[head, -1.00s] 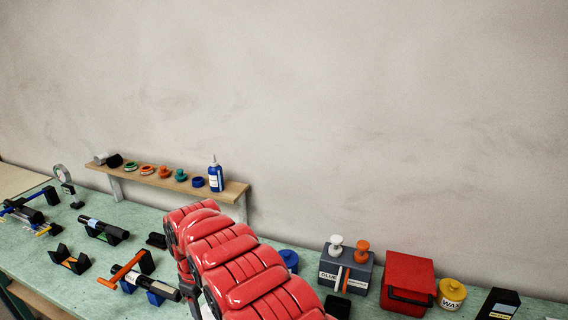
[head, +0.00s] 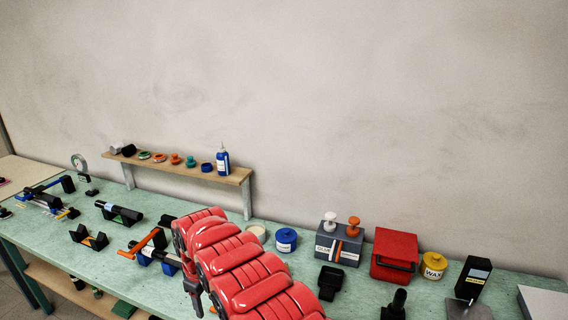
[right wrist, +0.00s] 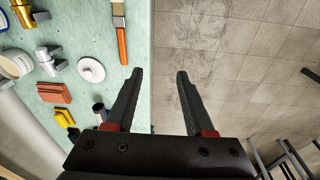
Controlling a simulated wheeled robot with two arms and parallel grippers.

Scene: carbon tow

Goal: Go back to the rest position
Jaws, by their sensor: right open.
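My right arm, in red segments, reaches across the middle of the bench in the head view. My left gripper is in neither view.
The green bench (head: 300,262) holds a black tube on a stand (head: 118,212), a grey glue box (head: 338,246), a red box (head: 394,256), and a yellow wax pot (head: 432,266). A wooden shelf (head: 232,180) stands behind. A brush (right wrist: 121,40) lies near the edge. Floor (right wrist: 240,60) beside is mostly clear.

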